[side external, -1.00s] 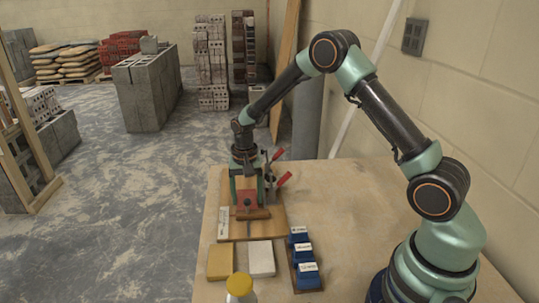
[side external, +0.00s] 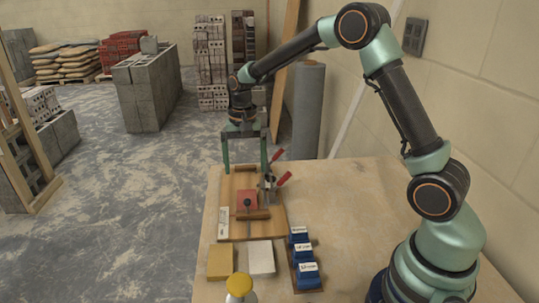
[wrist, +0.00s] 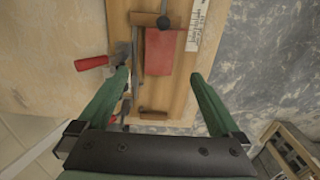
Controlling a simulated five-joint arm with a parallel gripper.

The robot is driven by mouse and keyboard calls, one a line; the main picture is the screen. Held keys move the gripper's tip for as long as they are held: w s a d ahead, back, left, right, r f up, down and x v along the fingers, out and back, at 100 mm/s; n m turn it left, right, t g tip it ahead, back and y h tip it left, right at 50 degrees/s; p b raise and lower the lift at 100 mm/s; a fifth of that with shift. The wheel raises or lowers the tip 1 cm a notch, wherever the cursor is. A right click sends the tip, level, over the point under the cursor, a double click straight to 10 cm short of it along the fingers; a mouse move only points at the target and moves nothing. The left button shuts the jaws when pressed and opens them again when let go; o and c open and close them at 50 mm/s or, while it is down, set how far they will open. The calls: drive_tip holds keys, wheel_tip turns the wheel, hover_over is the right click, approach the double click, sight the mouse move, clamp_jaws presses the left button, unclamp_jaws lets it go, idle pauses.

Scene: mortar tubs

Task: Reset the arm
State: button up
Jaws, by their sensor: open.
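My gripper (side external: 245,168) is open and empty, pointing down above the far part of a wooden board (side external: 268,228) on the table. A red block (side external: 247,198) lies on the board, below and apart from the fingers. In the wrist view, my gripper's green fingers (wrist: 159,75) are spread wide, with the red block (wrist: 159,52) between and beyond them. A clamp with red handles (side external: 283,179) stands at the board's right side. A dark knob (side external: 247,203) shows at the red block's near end.
A yellow block (side external: 220,262), a white block (side external: 261,258) and several blue tubs (side external: 303,253) stand in front of the board. A yellow-capped bottle (side external: 239,285) is at the near edge. The table (side external: 350,200) is clear at right. A grey roll (side external: 307,110) stands by the wall.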

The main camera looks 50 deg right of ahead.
drive_tip(key=shift+r, duration=0.8)
drive_tip(key=shift+r, duration=0.1)
drive_tip(key=s+a+r+n+t, duration=0.2)
drive_tip(key=s+r+n, duration=0.2)
drive_tip(key=s+r, duration=0.4)
drive_tip(key=s+a+r+n+t, duration=0.1)
drive_tip(key=s+r+n+t, duration=0.2)
drive_tip(key=s, duration=0.7)
drive_tip(key=shift+s+a+n+t, duration=0.3)
drive_tip(key=shift+a+n, duration=0.1)
drive_tip(key=shift+n, duration=0.6)
drive_tip(key=shift+r, duration=0.1)
